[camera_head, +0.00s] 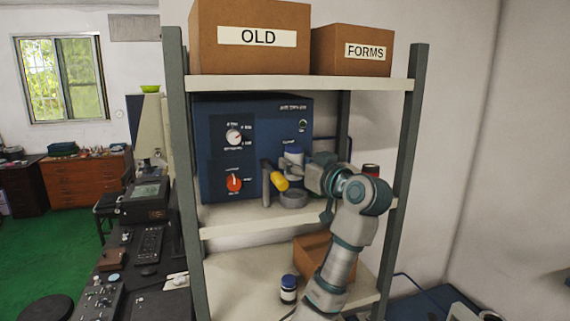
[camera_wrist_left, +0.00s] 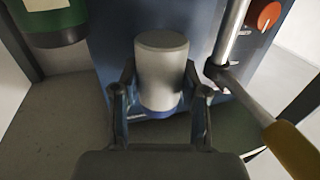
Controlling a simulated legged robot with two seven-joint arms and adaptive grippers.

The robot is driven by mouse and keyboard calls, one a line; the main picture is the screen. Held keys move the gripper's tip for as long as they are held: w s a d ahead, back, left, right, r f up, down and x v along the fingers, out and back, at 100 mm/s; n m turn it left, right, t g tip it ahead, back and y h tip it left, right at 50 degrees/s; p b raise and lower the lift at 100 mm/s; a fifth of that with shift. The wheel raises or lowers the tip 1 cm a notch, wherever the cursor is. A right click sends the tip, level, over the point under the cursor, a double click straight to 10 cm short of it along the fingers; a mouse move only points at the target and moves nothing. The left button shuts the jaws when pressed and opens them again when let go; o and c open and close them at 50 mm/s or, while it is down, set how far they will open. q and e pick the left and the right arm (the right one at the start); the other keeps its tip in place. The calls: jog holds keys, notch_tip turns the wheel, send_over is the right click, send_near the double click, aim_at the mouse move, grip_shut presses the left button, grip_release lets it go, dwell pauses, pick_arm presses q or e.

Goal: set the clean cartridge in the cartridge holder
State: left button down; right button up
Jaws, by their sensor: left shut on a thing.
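The clean cartridge shows in the head view as a white cylinder with a blue top (camera_head: 293,157), in front of the blue machine. My left gripper (camera_head: 307,177) is shut on it from the right. In the left wrist view the pale grey cylinder (camera_wrist_left: 161,72) stands between the two fingers of my left gripper (camera_wrist_left: 160,100), with blue at its lower end in that picture. The cartridge holder appears to be the grey round cup (camera_head: 293,199) low on the machine's front, below the cartridge. The cartridge's lower end is partly hidden in the head view. My right gripper is out of view.
A lever with a yellow handle (camera_head: 280,181) juts out close left of the cartridge; its handle also shows in the wrist view (camera_wrist_left: 292,150). A red-topped dark jar (camera_head: 371,171) stands right of my gripper. A blue-lidded jar (camera_head: 288,289) is on the lower shelf.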

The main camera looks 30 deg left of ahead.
aim_at(297, 179)
pick_arm(q)
jog(key=d, duration=0.1)
jog(key=d+f, duration=0.2)
jog(key=shift+w+d+f, duration=0.2)
jog(key=shift+w+d, duration=0.2)
jog(key=a, duration=0.2)
jog(key=a+f, duration=0.1)
jog(key=a, duration=0.1)
jog(key=a+f, duration=0.1)
jog(key=a, duration=0.1)
jog(key=shift+s+a+f, duration=0.2)
jog(key=shift+s, duration=0.05)
jog(key=shift+d, duration=0.35)
jog(key=d, duration=0.3)
jog(key=shift+w+r, duration=0.15)
jog(key=shift+w+a, duration=0.1)
jog(key=shift+a, duration=0.4)
jog(key=shift+a+r, duration=0.1)
jog(key=shift+s, duration=0.2)
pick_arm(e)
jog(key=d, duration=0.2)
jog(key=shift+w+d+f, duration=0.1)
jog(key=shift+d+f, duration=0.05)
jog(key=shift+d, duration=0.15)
